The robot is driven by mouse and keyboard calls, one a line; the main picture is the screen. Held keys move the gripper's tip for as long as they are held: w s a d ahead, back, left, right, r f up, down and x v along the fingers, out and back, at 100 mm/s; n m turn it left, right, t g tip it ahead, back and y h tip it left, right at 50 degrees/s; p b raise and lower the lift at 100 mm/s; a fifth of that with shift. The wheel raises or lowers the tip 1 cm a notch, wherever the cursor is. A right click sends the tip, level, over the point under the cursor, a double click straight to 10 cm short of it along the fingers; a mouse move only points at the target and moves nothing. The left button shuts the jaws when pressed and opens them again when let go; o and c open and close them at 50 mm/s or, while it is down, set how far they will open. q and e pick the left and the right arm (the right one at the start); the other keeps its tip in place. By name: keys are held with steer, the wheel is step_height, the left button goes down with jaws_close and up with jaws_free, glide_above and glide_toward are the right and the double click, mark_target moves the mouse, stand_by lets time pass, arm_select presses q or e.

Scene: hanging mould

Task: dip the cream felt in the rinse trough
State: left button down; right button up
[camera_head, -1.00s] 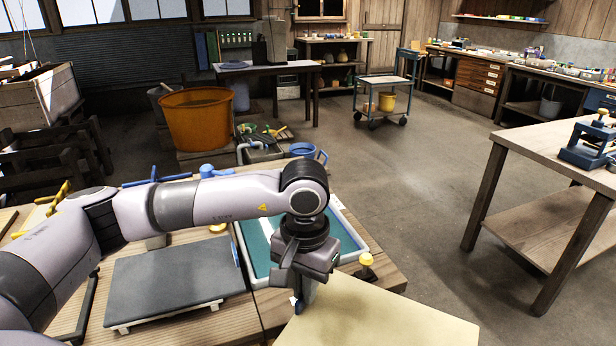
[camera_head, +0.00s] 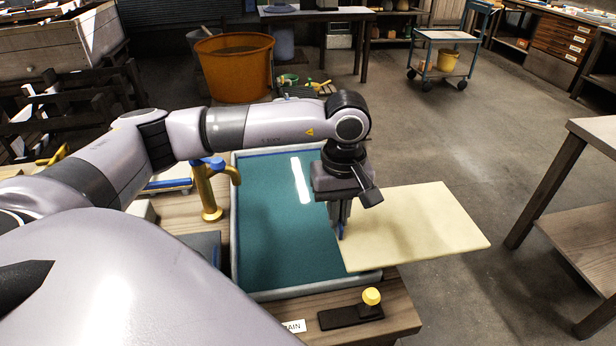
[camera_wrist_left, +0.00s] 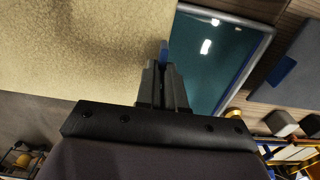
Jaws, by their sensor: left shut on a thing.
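The cream felt (camera_head: 425,225) is a flat pale sheet held out level in the head view. Its left edge is at my left gripper (camera_head: 341,232), which is shut on it. The sheet overlaps the right part of the rinse trough (camera_head: 308,290) and sticks out past its right rim over the floor. The trough is a shallow rectangular tray of teal water. In the left wrist view the felt (camera_wrist_left: 80,45) spreads to the upper left of the gripper (camera_wrist_left: 164,65), and the water shows to the right. My right gripper is not in view.
A brass tap with a blue handle (camera_head: 207,195) stands at the trough's left. A yellow knob (camera_head: 372,297) on a dark plate sits on the wooden bench before the trough. An orange tub (camera_head: 236,70) stands behind. A wooden table (camera_head: 595,190) is at the right.

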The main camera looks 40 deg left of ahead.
arm_select(q)
steer(key=w+a+n+p, duration=0.1)
steer(key=w+a+n, duration=0.1)
steer(key=a+n, duration=1.2)
steer(key=d+f+n+b, duration=0.1)
steer(key=f+b, duration=0.2)
steer(key=f, duration=0.2)
steer(key=d+f+n+b, duration=0.1)
steer(key=d+f+b, duration=0.1)
steer(key=f+b, duration=0.2)
steer(key=d+f+n+b, duration=0.1)
steer(key=f+n+b, duration=0.1)
steer(key=f, duration=0.3)
steer(key=shift+d+f+b, duration=0.25)
steer(key=shift+f+b, duration=0.05)
steer(key=shift+b, duration=0.45)
steer(key=shift+f, duration=0.1)
